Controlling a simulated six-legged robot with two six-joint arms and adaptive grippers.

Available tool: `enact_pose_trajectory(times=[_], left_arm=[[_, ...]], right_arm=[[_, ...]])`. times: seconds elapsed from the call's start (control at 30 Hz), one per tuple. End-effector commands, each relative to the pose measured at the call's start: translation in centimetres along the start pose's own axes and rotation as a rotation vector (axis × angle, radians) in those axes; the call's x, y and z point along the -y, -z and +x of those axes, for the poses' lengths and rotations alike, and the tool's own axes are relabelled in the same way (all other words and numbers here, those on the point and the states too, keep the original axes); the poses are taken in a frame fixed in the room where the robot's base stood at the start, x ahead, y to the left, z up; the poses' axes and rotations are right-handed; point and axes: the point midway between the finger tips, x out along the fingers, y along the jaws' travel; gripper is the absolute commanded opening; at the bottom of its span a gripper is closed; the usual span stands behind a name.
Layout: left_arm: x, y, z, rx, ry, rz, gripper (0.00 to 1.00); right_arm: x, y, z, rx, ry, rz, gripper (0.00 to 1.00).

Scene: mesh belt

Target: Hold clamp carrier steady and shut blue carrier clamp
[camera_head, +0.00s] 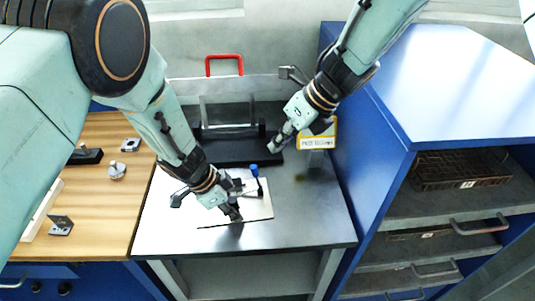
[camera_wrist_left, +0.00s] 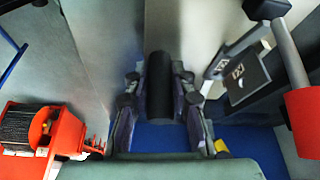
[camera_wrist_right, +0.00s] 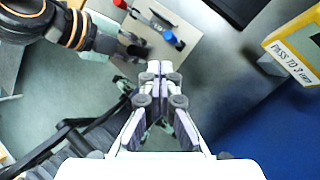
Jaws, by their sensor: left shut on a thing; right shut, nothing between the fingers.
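The clamp carrier, a pale flat plate (camera_head: 258,208), lies on the bench in the head view and shows at the top of the right wrist view (camera_wrist_right: 150,42). The blue carrier clamp's handle (camera_head: 254,170) stands up above the plate; its blue tip also shows in the right wrist view (camera_wrist_right: 170,38). My left gripper (camera_head: 234,214) is at the plate's near part, shut on a black cylindrical grip (camera_wrist_left: 160,85) that seems to belong to the carrier. My right gripper (camera_head: 275,147) is shut and empty, above and behind the blue handle, apart from it.
A black fixture (camera_head: 225,150) with a clear upright panel stands behind the carrier. A yellow-framed sign (camera_head: 317,135) stands at the bench's right, beside the blue cabinet (camera_head: 435,85). A wooden bench (camera_head: 105,205) with small metal parts is at left. A red handle (camera_head: 224,58) is at the back.

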Motion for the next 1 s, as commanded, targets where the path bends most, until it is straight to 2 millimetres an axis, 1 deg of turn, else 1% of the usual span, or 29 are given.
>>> enact_pose_trajectory(times=[0.03, 0.2, 0.33, 0.53, 0.57, 0.8, 0.87, 1.0], left_arm=[[0.0, -0.1, 0.1, 0.002, 0.000, 0.000, 0.00], [0.0, -0.1, 0.0, 0.002, 0.001, 0.000, 0.00], [0.0, -0.1, 0.0, 0.002, 0.002, 0.000, 0.00], [0.1, -0.1, 0.0, 0.002, 0.003, 0.000, 0.00], [0.1, -0.1, 0.0, 0.002, 0.003, 0.000, 0.25], [0.1, 0.0, 0.0, 0.001, 0.002, 0.000, 0.46], [0.1, 0.0, 0.0, 0.001, 0.002, 0.000, 0.50], [0.1, 0.0, 0.0, 0.001, 0.002, 0.000, 0.50]], right_arm=[[0.0, -0.1, -0.9, 0.003, 0.000, 0.000, 0.00], [0.0, 0.0, -2.4, 0.001, -0.001, 0.000, 0.00], [0.0, 0.0, -2.8, 0.001, 0.000, -0.001, 0.00], [0.0, 0.0, -2.8, 0.000, 0.000, -0.001, 0.00], [0.0, 0.0, -2.8, 0.000, 0.000, -0.001, 0.00], [0.0, 0.0, -2.8, 0.000, 0.000, 0.000, 0.00], [0.0, 0.0, -2.8, 0.000, 0.000, -0.001, 0.00], [0.0, 0.0, -2.8, 0.000, 0.000, -0.001, 0.00]])
